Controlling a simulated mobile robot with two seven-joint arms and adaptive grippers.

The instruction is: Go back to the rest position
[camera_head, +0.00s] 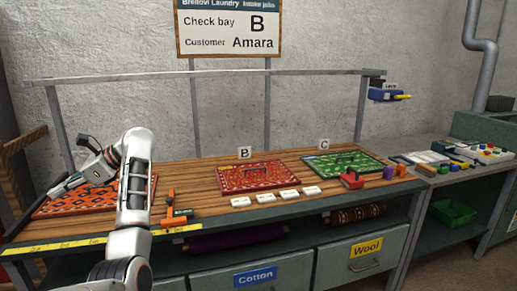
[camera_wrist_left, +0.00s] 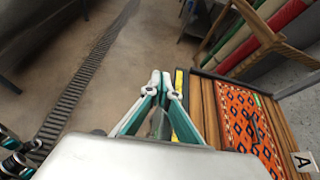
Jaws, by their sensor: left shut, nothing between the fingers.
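My left arm rises from the bottom of the head view and bends to the left. My left gripper (camera_head: 62,186) is over the left end of the wooden bench, beside and partly in front of the orange patterned rug (camera_head: 112,197). In the left wrist view my left gripper (camera_wrist_left: 161,84) has its fingertips together, with nothing between them. There it points past the bench edge, over the floor, and the orange rug (camera_wrist_left: 250,128) lies to its right, next to a tag marked A (camera_wrist_left: 302,161). My right gripper is not in view.
An orange-handled tool (camera_head: 171,208) stands near my arm. A rail (camera_head: 215,74) runs above the back.

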